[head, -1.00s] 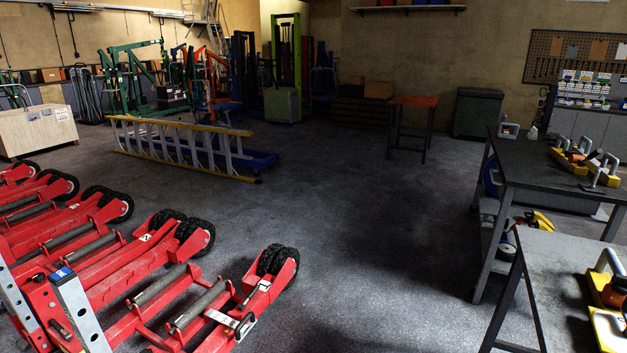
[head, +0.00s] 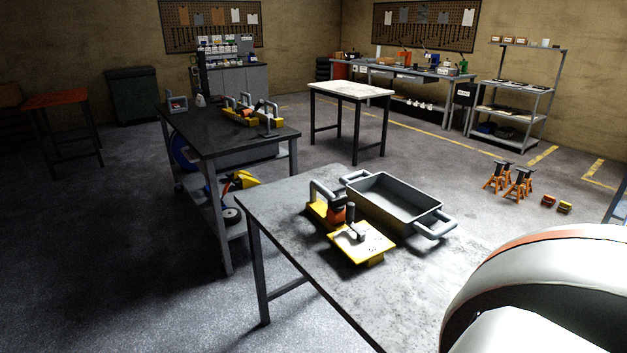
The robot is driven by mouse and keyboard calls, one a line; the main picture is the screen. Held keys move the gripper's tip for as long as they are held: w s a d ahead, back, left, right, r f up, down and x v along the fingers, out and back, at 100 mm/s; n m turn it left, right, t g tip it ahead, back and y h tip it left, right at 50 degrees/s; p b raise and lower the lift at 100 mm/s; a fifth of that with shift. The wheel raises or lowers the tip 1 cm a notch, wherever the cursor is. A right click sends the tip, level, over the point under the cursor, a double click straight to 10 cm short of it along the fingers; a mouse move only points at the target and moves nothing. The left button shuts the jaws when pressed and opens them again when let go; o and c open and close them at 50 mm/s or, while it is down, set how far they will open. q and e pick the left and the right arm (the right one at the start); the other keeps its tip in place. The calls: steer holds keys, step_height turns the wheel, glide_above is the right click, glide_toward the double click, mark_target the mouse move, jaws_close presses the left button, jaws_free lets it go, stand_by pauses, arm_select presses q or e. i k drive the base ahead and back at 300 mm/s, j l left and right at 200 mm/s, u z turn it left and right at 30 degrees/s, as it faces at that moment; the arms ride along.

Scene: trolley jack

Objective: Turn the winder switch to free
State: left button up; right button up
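I cannot make out a winder switch with certainty. On the near grey table (head: 290,215) lies a yellow plate (head: 372,246) with a small grey upright lever (head: 351,220) on it. Just behind and left of it is a yellow and orange device with a grey handle (head: 325,193). On the dark table (head: 190,130) stand more yellow devices with grey handles (head: 243,112). Small markings on all of these are too small to read. Neither gripper is in view; a white rounded part of mine fills the lower right corner.
A grey tray with two handles (head: 433,228) sits on the near table beside the yellow plate. A white-topped table (head: 345,90), a workbench (head: 420,77), a shelf rack (head: 515,112) and orange jack stands (head: 519,182) stand further back. Floor at left is open.

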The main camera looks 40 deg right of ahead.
mark_target(337, 204)
steer(key=i+j+z, duration=0.1)
steer(key=i+z, duration=0.15)
steer(key=z, duration=0.2)
steer(key=i+j+z, duration=0.15)
steer(key=z, duration=0.3)
steer(key=i+j+z, duration=0.2)
steer(key=z, duration=0.25)
steer(key=i+j+z, duration=0.15)
steer(key=j+z, duration=0.55)
steer(key=z, duration=0.2)
steer(key=i+j+z, duration=0.1)
steer(key=j+z, duration=0.6)
steer(key=j, duration=0.15)
